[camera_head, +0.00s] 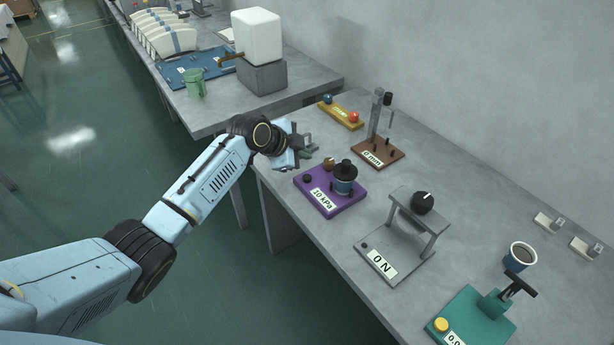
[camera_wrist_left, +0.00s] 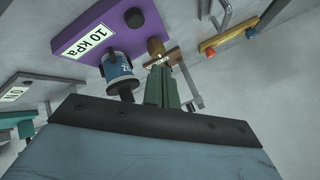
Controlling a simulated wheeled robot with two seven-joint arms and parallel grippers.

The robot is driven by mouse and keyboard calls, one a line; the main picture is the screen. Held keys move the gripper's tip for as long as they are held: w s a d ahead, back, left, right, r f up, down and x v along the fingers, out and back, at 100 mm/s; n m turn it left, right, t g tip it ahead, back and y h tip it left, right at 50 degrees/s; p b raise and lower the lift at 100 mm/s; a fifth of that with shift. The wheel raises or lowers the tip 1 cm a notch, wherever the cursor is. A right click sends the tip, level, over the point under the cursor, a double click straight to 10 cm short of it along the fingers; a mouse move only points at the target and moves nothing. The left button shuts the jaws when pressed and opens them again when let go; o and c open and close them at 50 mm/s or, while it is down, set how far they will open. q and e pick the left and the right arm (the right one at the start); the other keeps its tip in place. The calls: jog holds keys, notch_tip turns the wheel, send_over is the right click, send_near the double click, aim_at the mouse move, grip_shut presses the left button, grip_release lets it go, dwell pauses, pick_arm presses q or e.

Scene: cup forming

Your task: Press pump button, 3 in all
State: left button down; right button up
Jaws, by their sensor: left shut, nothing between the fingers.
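The pump station is a purple base (camera_head: 330,200) with a label reading "10 kPa". On it stand a blue cup-shaped cylinder (camera_head: 343,187) with a black top, a small brass knob (camera_head: 329,164) and a small black knob (camera_head: 307,179). I cannot tell which of these is the pump button. My left gripper (camera_head: 308,152) is shut and empty, just left of and behind the brass knob. In the left wrist view its green fingers (camera_wrist_left: 161,84) point at the brass knob (camera_wrist_left: 155,46); contact cannot be told. My right gripper is not in view.
A yellow bar with blue and red knobs (camera_head: 341,115) and a brown "0 mm" stand (camera_head: 378,153) lie behind. A grey "0 N" frame (camera_head: 397,257), a teal press (camera_head: 470,325) and a blue cup (camera_head: 520,256) stand to the right. The grey table's edge is close.

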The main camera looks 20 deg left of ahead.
pick_arm(q)
jog(key=s+f, duration=0.2)
jog(key=s+d+f+n+g, duration=0.1)
jog(key=s+f, duration=0.1)
jog(key=s, duration=0.1)
jog(key=s+f+n, duration=0.1)
jog(key=s+f, duration=0.2)
jog(key=shift+d, duration=0.4)
jog(key=s+f+n+g+y, duration=0.2)
jog(key=s+f+n, duration=0.4)
jog(key=s, duration=0.7)
jog(key=s+a+f+n+g+y, duration=0.1)
jog(key=s+a+f+n, duration=0.15)
jog(key=s+f, duration=0.75)
jog(key=s+a+f+n+g+y, duration=0.1)
jog(key=s+a+f, duration=0.35)
jog(key=f, duration=0.95)
jog(key=s+f+g, duration=0.1)
jog(key=s+f, duration=0.3)
jog(key=s, duration=0.7)
jog(key=s+f+n, duration=0.1)
jog(key=s+f, duration=0.3)
jog(key=s, duration=0.8)
jog(key=shift+s+a+f+g+y, duration=0.15)
jog(key=shift+a+g+y, duration=0.25)
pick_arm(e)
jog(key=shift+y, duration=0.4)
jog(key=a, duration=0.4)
pick_arm(q)
jog(key=shift+n, duration=0.25)
